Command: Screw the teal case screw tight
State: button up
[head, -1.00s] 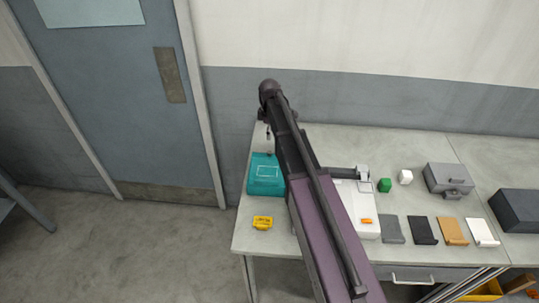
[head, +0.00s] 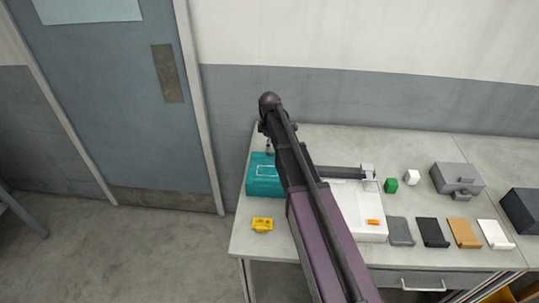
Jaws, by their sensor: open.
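The teal case (head: 263,179) sits at the left end of the grey worktable, with a light outlined rectangle on its top. My arm crosses in front of its right side. My gripper (head: 268,148) shows only as a small piece beneath the dark arm joint, at the back edge of the case in the picture. It is open, but its fingers are mostly hidden. I cannot tell whether it touches the case. The case screw cannot be made out.
A yellow piece (head: 262,224) lies in front of the case. A door (head: 120,110) is at left.

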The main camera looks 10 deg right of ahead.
jog(key=shift+f+b, duration=1.35)
jog(key=shift+f, duration=0.3)
grip_shut()
